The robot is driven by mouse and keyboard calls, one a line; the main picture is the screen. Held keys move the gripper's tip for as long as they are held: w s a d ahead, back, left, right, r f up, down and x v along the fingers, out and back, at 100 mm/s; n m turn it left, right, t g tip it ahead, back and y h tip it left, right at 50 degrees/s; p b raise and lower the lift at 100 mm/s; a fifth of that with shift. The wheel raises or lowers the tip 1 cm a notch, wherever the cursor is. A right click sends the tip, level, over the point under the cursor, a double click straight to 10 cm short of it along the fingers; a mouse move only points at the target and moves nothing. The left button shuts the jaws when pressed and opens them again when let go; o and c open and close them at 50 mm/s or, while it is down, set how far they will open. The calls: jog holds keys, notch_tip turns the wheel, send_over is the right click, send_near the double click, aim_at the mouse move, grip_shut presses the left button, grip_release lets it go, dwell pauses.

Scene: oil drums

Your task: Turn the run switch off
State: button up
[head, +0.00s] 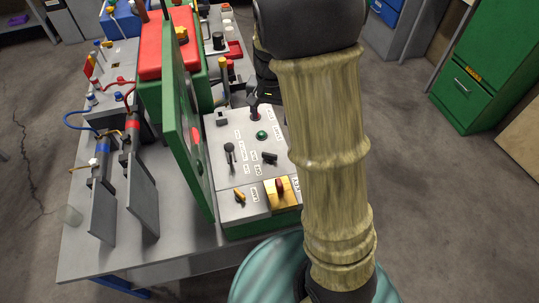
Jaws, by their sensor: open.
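The grey control panel (225,175) sits on a green box on the table, with several controls and small labels that are hard to read. It carries a black lever (229,152), a black switch (270,157), a green button (261,134), a yellow knob (239,196) and a red handle on a yellow plate (280,188). I cannot tell from the labels which one is the run switch. My gripper (257,101) is partly hidden behind my arm. It is open, over the panel's far end; whether it touches a control there cannot be told.
A green upright lid (184,130) stands along the panel's left side. A red-topped green box (166,45) is behind it. Grey plates (103,212) and cables stand on the table's left. A teal drum (262,272) is in front. Green cabinets (490,65) stand right, beyond open floor.

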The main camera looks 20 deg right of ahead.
aim_at(270, 154)
jog(key=shift+w+a, duration=0.1)
jog(key=shift+w, duration=0.05)
notch_tip(270, 154, down, 18)
jog(key=shift+r+p, duration=0.25)
jog(key=shift+p, duration=0.4)
dwell(0.3)
jog(key=c, duration=1)
